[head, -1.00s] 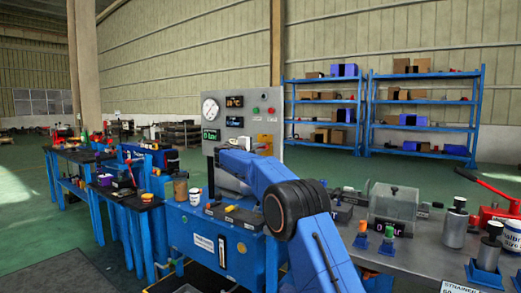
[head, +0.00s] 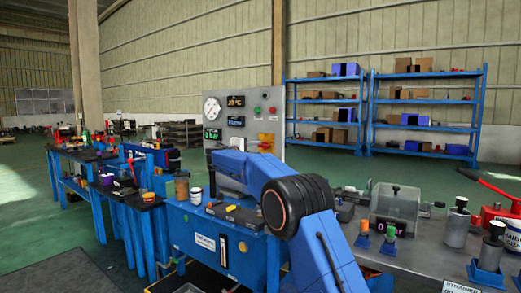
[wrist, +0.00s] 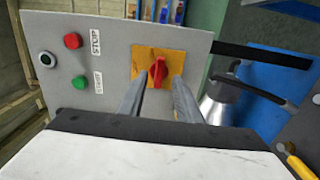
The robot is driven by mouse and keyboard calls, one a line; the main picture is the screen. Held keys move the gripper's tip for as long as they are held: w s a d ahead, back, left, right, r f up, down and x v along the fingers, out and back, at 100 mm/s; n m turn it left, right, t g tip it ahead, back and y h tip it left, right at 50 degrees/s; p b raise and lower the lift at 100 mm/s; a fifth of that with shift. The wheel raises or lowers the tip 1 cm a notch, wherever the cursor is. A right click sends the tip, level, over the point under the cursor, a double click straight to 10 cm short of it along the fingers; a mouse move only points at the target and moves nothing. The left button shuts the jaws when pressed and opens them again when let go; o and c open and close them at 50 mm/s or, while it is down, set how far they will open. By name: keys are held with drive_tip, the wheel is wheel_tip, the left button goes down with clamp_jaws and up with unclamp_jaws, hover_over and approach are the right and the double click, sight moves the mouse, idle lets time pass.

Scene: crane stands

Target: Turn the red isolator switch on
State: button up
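The red isolator switch (wrist: 157,72) sits on a yellow-orange plate on the grey panel, ahead of my gripper in the wrist view. Its handle runs roughly up and down in that picture, across the panel's turned labels. My gripper (wrist: 159,84) is open, with one finger to each side of the handle. I cannot tell whether either finger touches it. In the head view the yellow plate (head: 267,139) shows on the panel, but the handle is too small to make out. My arm partly hides the gripper there.
A red button (wrist: 72,41) marked STOP, a green button (wrist: 79,82) and a dark round fitting (wrist: 47,59) are on the same panel. A dark bar (wrist: 262,55) and a metal can (wrist: 222,104) are right of the plate. A blue bench (head: 207,240) stands below.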

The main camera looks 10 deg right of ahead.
drive_tip(key=v, duration=1.2)
drive_tip(key=shift+s+a, duration=0.15)
drive_tip(key=shift+s, duration=0.05)
drive_tip(key=s+d+f+m+g+y, duration=0.2)
drive_tip(key=s+d+g, duration=0.2)
drive_tip(key=s+d, duration=1)
drive_tip(key=s+d+f+m+g+y, duration=0.1)
drive_tip(key=s+d+f+y, duration=0.2)
drive_tip(key=s, duration=0.6)
drive_tip(key=s+d+f+m+g, duration=0.1)
drive_tip(key=s+d+f+g, duration=0.15)
drive_tip(key=s+d, duration=0.4)
drive_tip(key=s+a+f+m+y, duration=0.1)
drive_tip(key=s+f+y, duration=0.1)
drive_tip(key=s+f, duration=0.5)
drive_tip(key=s+a+f+m+y, duration=0.1)
drive_tip(key=s+f, duration=0.6)
drive_tip(key=s, duration=1.1)
drive_tip(key=s+a+f+m+y, duration=0.2)
drive_tip(key=s+f+y, duration=0.2)
drive_tip(key=s, duration=0.9)
wheel_tip(320, 180, down, 3)
drive_tip(key=shift+f+m+y, duration=0.1)
drive_tip(key=shift+m+y, duration=0.3)
